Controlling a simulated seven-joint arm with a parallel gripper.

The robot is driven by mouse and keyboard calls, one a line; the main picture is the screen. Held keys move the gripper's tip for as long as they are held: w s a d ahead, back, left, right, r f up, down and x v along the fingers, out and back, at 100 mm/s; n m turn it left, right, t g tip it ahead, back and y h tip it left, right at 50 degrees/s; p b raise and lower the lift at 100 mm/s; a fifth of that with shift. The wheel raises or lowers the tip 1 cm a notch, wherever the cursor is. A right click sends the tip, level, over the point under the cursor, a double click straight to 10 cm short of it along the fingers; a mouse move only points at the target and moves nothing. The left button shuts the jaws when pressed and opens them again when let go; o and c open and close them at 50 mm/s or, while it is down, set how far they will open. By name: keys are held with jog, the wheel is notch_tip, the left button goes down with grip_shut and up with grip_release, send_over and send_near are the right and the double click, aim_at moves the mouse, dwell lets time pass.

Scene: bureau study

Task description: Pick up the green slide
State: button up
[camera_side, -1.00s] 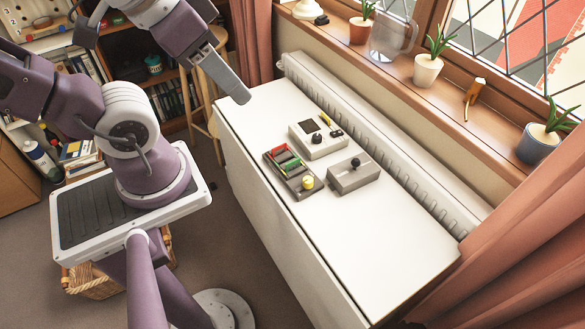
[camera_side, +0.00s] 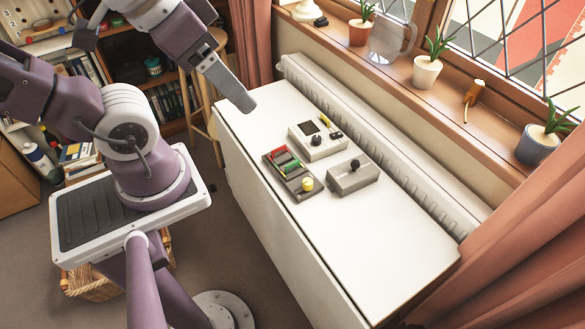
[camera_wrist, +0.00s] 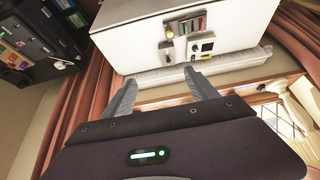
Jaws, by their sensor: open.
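The green slide (camera_side: 290,168) is a small green block in a dark tray (camera_side: 307,194) on the white table, beside a red block (camera_side: 279,157). A yellow knob (camera_side: 307,184) sits at the tray's near end. In the wrist view the green slide (camera_wrist: 187,27) is small, near the top and beyond the fingers. My gripper (camera_side: 246,103) is above the far left part of the table, up and left of the tray and apart from it. Its two fingers (camera_wrist: 160,79) are spread with nothing between them.
A light grey box with a dark screen (camera_side: 318,141) stands behind the tray. A grey box with a black knob (camera_side: 353,178) stands to its right. A radiator (camera_side: 390,148) and a windowsill with potted plants run along the back. The table's near right part (camera_side: 380,250) is clear.

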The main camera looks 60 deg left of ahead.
jog(key=w+d+f+n+g+h, duration=0.1)
jog(key=w+f+n, duration=0.25)
jog(key=w, duration=0.45)
jog(key=n+g+y, duration=0.1)
jog(key=n+g, duration=0.4)
jog(key=n, duration=1)
send_over(293, 163)
notch_tip(293, 163, down, 28)
notch_tip(293, 163, down, 8)
jog(key=shift+r, duration=0.25)
jog(key=c, duration=1.3)
jog(key=shift+r, duration=0.1)
